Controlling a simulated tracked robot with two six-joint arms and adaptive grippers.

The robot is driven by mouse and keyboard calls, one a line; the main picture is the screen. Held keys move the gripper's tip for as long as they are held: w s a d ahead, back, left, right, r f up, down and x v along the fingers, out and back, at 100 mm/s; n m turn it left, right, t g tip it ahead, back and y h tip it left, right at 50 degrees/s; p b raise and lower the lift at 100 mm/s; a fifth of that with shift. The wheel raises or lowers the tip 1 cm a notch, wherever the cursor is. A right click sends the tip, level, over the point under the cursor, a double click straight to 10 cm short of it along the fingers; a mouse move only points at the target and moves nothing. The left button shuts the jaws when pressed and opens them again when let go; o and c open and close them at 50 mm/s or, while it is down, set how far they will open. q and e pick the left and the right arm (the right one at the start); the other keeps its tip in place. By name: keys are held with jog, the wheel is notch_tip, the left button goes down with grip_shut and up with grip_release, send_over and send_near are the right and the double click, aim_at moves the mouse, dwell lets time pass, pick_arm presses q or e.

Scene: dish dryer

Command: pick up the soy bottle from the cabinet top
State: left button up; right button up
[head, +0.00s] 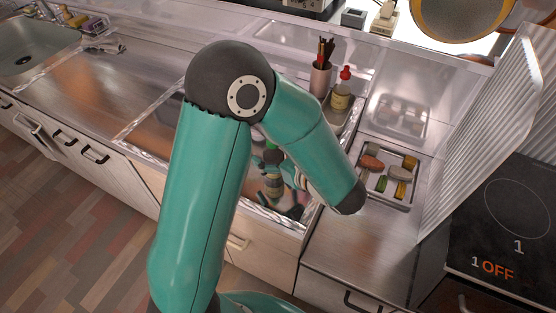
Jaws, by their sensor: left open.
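My left forearm hides much of the wrist. Another bottle with a red cap and a pale yellow label (340,96) stands upright farther back, clear of the gripper. My right gripper is not in view.
A utensil cup (320,79) stands beside the red-capped bottle. A tray (400,206) with several food-like pieces lies to the right of my arm. A ribbed panel (488,130) rises beside the stove top (515,225). A sink (35,45) is far left, with bare counter (100,80) nearby.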

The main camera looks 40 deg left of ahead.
pick_arm(q)
jog(key=shift+x, duration=1.05)
jog(key=c, duration=1.3)
jog(key=shift+r, duration=0.15)
jog(key=shift+c, duration=0.9)
